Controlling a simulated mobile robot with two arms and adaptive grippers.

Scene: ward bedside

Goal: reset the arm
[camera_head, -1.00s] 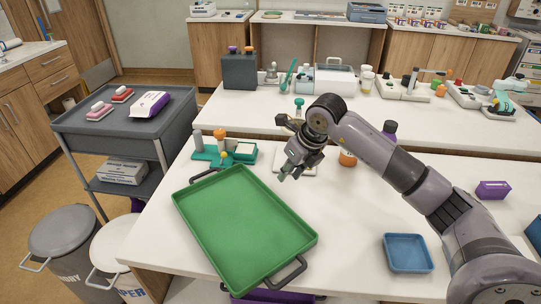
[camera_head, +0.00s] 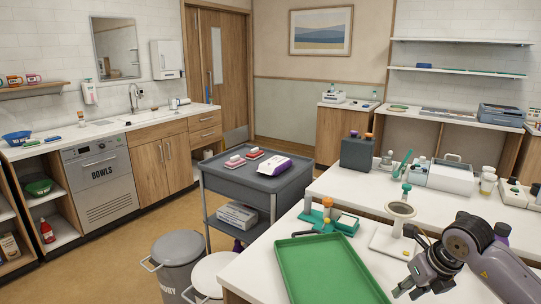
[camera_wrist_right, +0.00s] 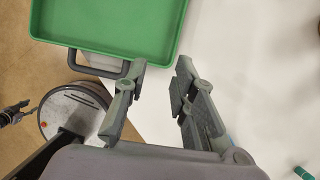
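My right gripper (camera_head: 408,289) is above the white table at the lower right of the head view. In the right wrist view its two fingers (camera_wrist_right: 158,88) are apart, with only table and floor behind the gap; it is open and empty. My right arm (camera_head: 480,240) comes in from the right. A green tray (camera_head: 325,270) lies on the table to the left of the gripper; it also shows at the top of the wrist view (camera_wrist_right: 110,25), with its dark handle near one finger. In the wrist view, a dark gripper-like part shows at the left edge, too partial to judge. My left gripper is not in the head view.
A grey cart (camera_head: 258,184) stands left of the table, with a grey bin (camera_head: 180,262) and a white bin (camera_head: 212,276) in front of it. A white stand with a ring (camera_head: 400,210) and a teal rack (camera_head: 330,218) are behind the tray. Floor at left is clear.

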